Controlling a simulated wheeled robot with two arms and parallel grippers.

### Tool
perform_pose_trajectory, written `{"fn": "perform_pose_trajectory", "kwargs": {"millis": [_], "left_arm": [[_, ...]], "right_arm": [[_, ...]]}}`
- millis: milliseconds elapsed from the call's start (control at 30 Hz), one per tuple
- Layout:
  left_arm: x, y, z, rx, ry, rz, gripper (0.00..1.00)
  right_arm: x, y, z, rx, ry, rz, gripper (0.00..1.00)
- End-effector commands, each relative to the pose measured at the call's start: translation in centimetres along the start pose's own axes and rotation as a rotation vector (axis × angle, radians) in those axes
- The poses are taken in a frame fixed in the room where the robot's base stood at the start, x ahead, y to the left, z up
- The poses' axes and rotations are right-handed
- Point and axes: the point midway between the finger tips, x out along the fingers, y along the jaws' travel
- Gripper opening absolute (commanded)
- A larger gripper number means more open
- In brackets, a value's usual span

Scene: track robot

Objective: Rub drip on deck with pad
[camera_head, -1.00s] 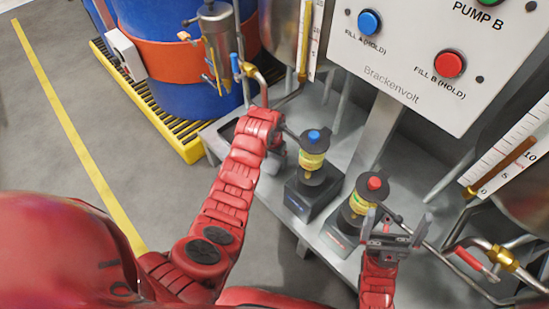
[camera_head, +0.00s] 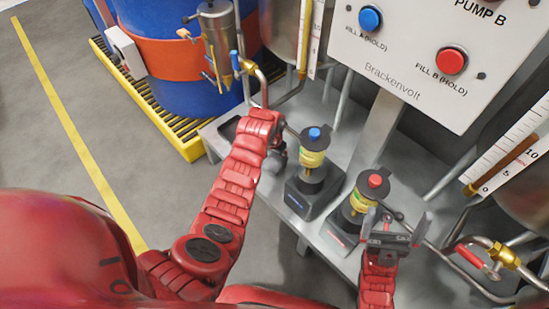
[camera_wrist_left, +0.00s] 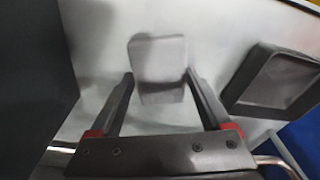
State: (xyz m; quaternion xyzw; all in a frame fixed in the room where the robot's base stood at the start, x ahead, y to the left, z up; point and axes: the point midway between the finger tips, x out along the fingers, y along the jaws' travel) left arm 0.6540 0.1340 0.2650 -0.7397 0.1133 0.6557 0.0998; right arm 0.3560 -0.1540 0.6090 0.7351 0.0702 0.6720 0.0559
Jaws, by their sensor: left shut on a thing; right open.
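My left gripper (camera_wrist_left: 159,84) is shut on a pale grey block, the pad (camera_wrist_left: 158,58), which sits between its fingertips over the light grey deck (camera_wrist_left: 215,28). I cannot tell whether the pad touches the deck. In the head view the left gripper (camera_head: 276,160) is low over the deck (camera_head: 222,148), left of the blue-topped bottle, and its arm partly hides it. I cannot make out a drip; dark shading beside the pad looks like shadow. My right gripper (camera_head: 398,226) is open and empty, in front of the red-topped bottle.
A dark shallow tray (camera_wrist_left: 248,88) lies right of the pad in the wrist view. Blue-topped (camera_head: 313,150) and red-topped (camera_head: 362,192) bottles stand on black bases on the deck. A control panel (camera_head: 415,65) overhangs behind. Pipes and a valve flank the deck.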

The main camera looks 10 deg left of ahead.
Motion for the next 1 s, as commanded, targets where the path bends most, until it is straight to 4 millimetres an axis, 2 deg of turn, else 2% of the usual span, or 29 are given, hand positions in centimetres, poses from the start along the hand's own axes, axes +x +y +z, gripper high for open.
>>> {"fn": "perform_pose_trajectory", "kwargs": {"millis": [467, 900, 1000], "left_arm": [[0.7, 0.0, -0.1, 0.000, 0.002, 0.000, 0.36], [1.2, 1.1, -3.4, 0.001, -0.002, 0.003, 0.36], [1.0, 1.2, -3.8, 0.001, 0.001, 0.001, 0.36]], "right_arm": [[-0.3, -0.1, 0.0, 0.000, 0.000, 0.000, 1.00], [-2.7, -0.5, 0.2, 0.001, 0.000, -0.001, 1.00], [-2.7, -0.5, 0.2, 0.000, 0.000, 0.001, 1.00]]}}
